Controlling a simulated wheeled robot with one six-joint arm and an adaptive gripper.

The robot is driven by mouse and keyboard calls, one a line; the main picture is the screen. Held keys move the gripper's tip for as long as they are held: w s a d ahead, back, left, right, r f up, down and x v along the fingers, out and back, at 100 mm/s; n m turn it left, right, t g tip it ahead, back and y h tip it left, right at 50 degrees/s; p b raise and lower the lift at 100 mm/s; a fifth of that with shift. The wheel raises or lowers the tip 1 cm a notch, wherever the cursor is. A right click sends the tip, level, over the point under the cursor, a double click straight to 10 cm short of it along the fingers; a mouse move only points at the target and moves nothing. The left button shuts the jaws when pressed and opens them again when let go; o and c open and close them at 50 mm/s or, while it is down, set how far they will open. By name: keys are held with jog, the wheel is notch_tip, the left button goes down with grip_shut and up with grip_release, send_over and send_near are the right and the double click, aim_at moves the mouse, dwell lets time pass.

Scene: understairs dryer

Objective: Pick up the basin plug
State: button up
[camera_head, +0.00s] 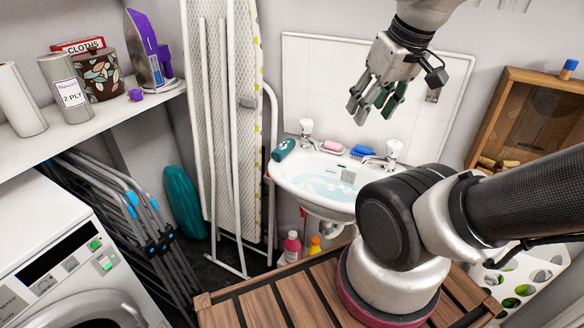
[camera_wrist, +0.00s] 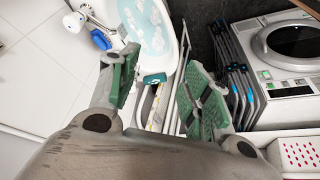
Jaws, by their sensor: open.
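I cannot pick out the basin plug for certain in either view. The white basin (camera_head: 285,180) stands against the wall with pale blue water in it; a small grey grid (camera_head: 348,177) shows inside. In the camera_head view my gripper (camera_head: 374,108) is open and empty, fingers pointing down, above the basin's back rim. In the camera_wrist view the open gripper (camera_wrist: 160,62) shows the basin (camera_wrist: 166,62) beyond its fingers, with a teal item (camera_wrist: 155,78) on the rim between them.
On the rim are a teal item (camera_head: 283,150), pink soap (camera_head: 332,147), a blue item (camera_head: 362,151) and two taps, left (camera_head: 306,128) and right (camera_head: 394,150). An ironing board (camera_head: 232,110) stands left. A small purple object (camera_head: 135,95) lies on the shelf.

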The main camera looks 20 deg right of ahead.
jog(key=w+d+f+n+g, duration=0.3)
jog(key=w+f+n, duration=0.7)
jog(key=w+f, duration=0.55)
jog(key=f+n, duration=0.2)
jog(key=f, duration=0.3)
jog(key=w+d+f+n, duration=0.1)
jog(key=f+n, duration=0.1)
jog(key=f, duration=0.4)
jog(key=f+n+g, duration=0.1)
jog(key=f+n, duration=0.1)
jog(key=f, duration=0.3)
jog(key=shift+w+d+f, duration=0.25)
jog(key=shift+w+f, duration=0.05)
jog(key=shift+w, duration=0.1)
jog(key=f, duration=0.9)
jog(key=shift+w+d, duration=0.2)
jog(key=shift+d, duration=0.1)
grip_shut()
